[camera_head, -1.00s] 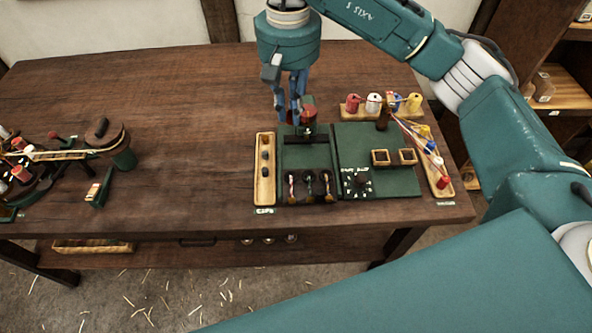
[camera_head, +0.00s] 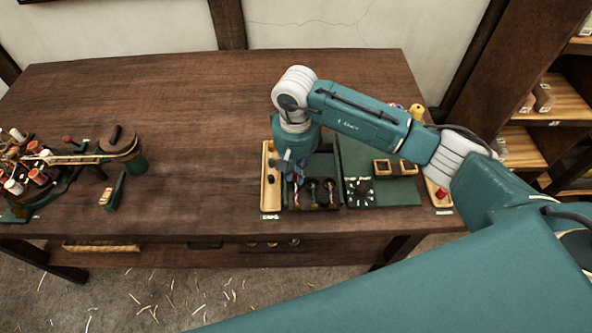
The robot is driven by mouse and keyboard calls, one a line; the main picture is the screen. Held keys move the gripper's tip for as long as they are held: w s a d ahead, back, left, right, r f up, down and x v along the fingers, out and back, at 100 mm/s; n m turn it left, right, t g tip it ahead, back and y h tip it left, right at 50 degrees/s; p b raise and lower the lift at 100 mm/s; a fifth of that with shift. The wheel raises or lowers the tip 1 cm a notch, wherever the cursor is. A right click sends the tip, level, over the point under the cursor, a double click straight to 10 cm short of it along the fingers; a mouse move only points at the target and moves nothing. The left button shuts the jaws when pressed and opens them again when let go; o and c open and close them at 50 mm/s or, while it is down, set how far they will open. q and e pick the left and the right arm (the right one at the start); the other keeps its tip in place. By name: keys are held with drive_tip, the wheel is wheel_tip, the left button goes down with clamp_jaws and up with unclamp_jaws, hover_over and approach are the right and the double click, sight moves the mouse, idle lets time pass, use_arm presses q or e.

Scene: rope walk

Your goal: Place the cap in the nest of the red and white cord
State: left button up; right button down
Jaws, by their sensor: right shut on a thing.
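My right gripper (camera_head: 291,179) points down over the left end of the dark green cord stand (camera_head: 322,207), between it and the caps tray. It is shut on the cap, which is too small and too covered by the fingers to make out. The red and white cord (camera_head: 297,188) stands upright in the leftmost nest, right beside the fingertips. I cannot tell whether the cap touches it. Two darker cords stand to its right. The wooden caps tray (camera_head: 266,204) lies just left, with a dark cap (camera_head: 270,180) in it. My left gripper is out of view.
A red spool (camera_head: 441,193) sits on the right-hand rack. A rope-making device (camera_head: 60,165) stands at the far left.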

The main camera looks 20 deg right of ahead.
drive_tip(key=shift+f, duration=0.4)
drive_tip(key=shift+f+b, duration=0.6)
drive_tip(key=shift+b, duration=0.35)
drive_tip(key=c, duration=1.7)
unclamp_jaws()
